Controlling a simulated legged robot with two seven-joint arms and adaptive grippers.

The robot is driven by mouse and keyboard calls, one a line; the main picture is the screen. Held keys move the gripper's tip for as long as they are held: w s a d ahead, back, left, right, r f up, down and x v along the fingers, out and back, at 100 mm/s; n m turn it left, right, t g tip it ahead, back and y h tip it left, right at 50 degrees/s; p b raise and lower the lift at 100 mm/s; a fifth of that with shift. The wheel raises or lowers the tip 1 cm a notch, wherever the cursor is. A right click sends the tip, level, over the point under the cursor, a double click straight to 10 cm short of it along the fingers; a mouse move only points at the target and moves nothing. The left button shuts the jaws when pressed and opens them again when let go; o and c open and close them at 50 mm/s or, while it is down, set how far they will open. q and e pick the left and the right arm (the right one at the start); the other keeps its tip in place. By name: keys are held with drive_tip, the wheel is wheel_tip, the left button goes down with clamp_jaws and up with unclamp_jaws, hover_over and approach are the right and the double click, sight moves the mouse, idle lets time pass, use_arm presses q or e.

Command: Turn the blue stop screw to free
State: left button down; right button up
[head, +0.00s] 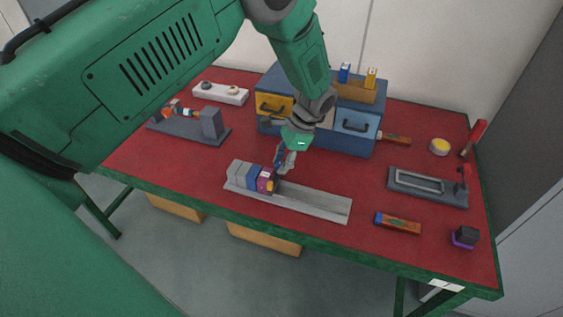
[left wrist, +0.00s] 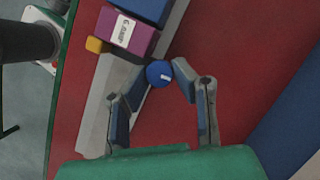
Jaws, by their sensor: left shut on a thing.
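The blue stop screw (left wrist: 159,73) is a round blue knob with a white mark on its face. It sits beside the grey rail (head: 315,203), near a purple block (head: 265,181) with a white label; that block also shows in the left wrist view (left wrist: 126,36). My left gripper (head: 281,165) reaches down over the rail. In the left wrist view its fingertips (left wrist: 165,75) are on either side of the knob, shut on it. In the head view the gripper hides the knob. My right gripper is in neither view.
Grey and blue blocks (head: 252,176) stand on the rail's left end. Behind are a blue cabinet with drawers (head: 357,123) and a grey fixture (head: 190,127). The red table's front centre is clear.

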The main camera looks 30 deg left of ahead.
use_arm(q)
drive_tip(key=n, duration=0.2)
drive_tip(key=n+h, duration=0.1)
drive_tip(key=shift+w+r+n+g, duration=0.15)
drive_tip(key=shift+w+n+g, duration=0.1)
drive_tip(key=shift+n+g, duration=0.05)
drive_tip(key=n+h, duration=0.1)
drive_tip(key=n, duration=0.1)
drive_tip(key=shift+a+n, duration=0.2)
drive_tip(key=shift+n, duration=0.2)
drive_tip(key=n+h, duration=0.1)
drive_tip(key=n, duration=0.2)
drive_tip(key=shift+a+n, duration=0.15)
drive_tip(key=shift+n, duration=0.15)
drive_tip(key=shift+w+a+r+n+h, duration=0.1)
drive_tip(key=shift+n+h, duration=0.8)
drive_tip(key=shift+n, duration=0.9)
drive_tip(key=c, duration=1.3)
unclamp_jaws()
